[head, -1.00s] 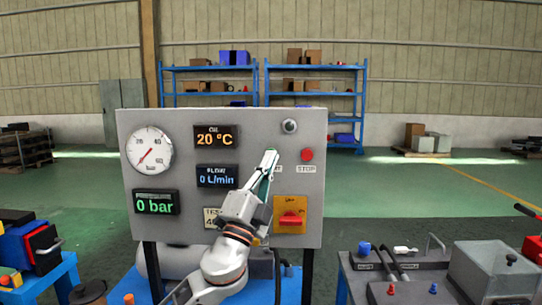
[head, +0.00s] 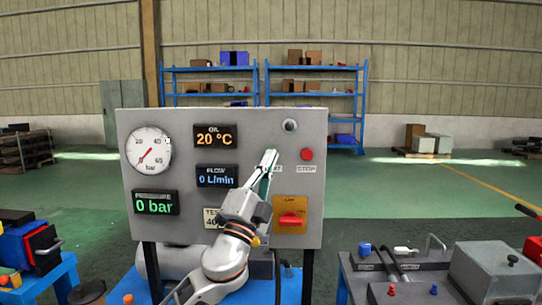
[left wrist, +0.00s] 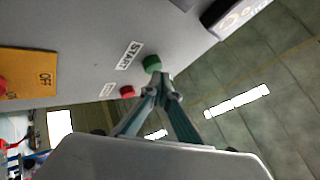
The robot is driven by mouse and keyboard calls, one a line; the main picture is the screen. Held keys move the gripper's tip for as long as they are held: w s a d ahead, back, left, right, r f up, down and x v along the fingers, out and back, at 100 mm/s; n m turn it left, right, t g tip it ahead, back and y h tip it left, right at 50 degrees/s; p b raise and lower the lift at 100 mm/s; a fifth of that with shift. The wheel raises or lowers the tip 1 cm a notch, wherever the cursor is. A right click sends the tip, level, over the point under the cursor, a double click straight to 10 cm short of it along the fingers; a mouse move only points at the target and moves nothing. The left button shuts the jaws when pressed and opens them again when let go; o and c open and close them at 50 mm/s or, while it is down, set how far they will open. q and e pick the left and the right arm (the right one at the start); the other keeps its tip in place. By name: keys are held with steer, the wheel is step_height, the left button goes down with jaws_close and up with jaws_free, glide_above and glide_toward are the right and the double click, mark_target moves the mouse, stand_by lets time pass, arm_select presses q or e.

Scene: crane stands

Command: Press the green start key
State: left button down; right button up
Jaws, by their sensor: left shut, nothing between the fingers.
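The grey control panel (head: 180,117) stands upright in front of me. The green start key (left wrist: 152,63) shows beside the START label (left wrist: 130,55) in the left wrist view. In the head view my left gripper's fingers hide the key. My left gripper (head: 270,154) is shut and empty, its tips pointing up at the panel. In the left wrist view its tips (left wrist: 163,77) lie right by the key's lower edge; I cannot tell whether they touch it. The red stop key (head: 306,154) is to the right. My right gripper is not in view.
The pressure display (head: 155,203) reads 0 bar and the flow display (head: 217,177) 0 L/min. A round gauge (head: 149,149) is at upper left. A grey bench unit (head: 490,270) stands at right.

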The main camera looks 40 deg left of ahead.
arm_select(q)
steer(key=shift+w+a, duration=0.3)
steer(key=shift+w, duration=0.15)
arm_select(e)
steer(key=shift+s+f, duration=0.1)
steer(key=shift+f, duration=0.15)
arm_select(q)
steer(key=shift+s+d, duration=0.1)
steer(key=shift+s, duration=0.05)
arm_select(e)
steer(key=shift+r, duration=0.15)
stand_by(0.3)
arm_select(q)
steer(key=shift+s+d, duration=0.4)
steer(key=shift+s, duration=0.3)
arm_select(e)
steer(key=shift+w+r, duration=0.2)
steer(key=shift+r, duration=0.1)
arm_select(q)
steer(key=s+d, duration=0.1)
steer(key=s+p, duration=0.1)
steer(key=s, duration=0.1)
steer(key=s+d, duration=0.1)
steer(key=shift+s+d, duration=0.15)
steer(key=shift+d, duration=0.2)
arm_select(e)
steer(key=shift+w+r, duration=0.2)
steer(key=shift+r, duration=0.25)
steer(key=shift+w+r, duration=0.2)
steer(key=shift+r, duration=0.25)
